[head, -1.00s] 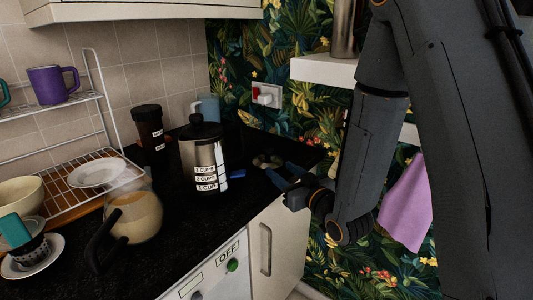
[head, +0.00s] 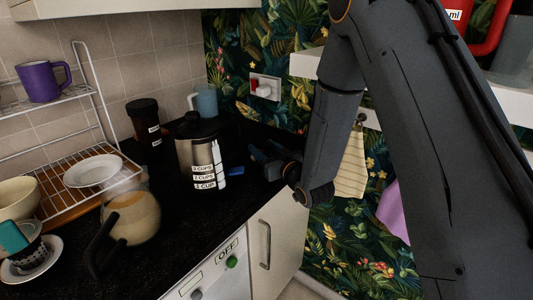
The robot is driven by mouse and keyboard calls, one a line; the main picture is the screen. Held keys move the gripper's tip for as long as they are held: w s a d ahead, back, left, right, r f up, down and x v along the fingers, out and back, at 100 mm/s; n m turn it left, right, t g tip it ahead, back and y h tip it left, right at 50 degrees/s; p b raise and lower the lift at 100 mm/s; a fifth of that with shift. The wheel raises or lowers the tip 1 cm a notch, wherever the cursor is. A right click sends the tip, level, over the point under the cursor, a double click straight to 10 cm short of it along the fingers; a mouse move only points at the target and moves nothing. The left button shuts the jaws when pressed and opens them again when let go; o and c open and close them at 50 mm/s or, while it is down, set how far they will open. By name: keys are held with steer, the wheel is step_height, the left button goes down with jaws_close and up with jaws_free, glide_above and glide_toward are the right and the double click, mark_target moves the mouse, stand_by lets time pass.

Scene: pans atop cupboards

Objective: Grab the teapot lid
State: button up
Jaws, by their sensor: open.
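A glass teapot (head: 133,218) with tan contents and a black handle stands on the dark counter at lower left. I cannot make out a lid on it. A steel pot (head: 200,160) with a black top and cup labels stands at the middle of the counter. My gripper (head: 260,161) is open, low over the counter to the right of the steel pot. It is small and dark, so its fingertips are hard to make out. No separate teapot lid shows clearly; the gripper may hide one.
A wire rack (head: 108,172) with a white plate (head: 93,171) is at left. A white shelf (head: 308,65) is near my arm.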

steer(key=shift+x, duration=1.2)
steer(key=c, duration=1.1)
steer(key=shift+c, duration=0.2)
